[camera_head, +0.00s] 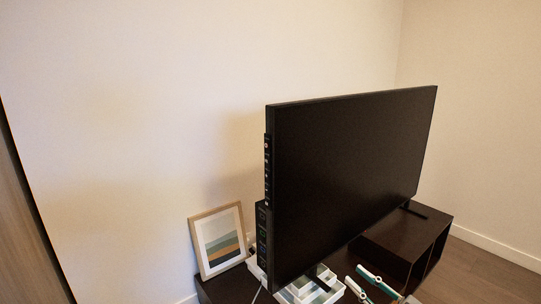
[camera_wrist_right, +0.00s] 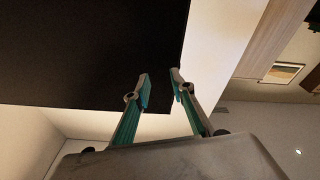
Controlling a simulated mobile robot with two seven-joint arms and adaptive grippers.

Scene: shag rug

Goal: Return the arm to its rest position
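A large black surface, apparently the screen (camera_wrist_right: 80,55), fills the upper left of that view beyond the fingers. I cannot tell the exact gap between fingers and screen. My left arm and gripper do not show.
The television stands on a dark low cabinet (camera_head: 436,222). A framed picture (camera_head: 219,240) leans by the wall at left. A white compartmented tray (camera_head: 296,294) lies under the screen, close to my right gripper. Wooden floor (camera_head: 475,275) is bare at right.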

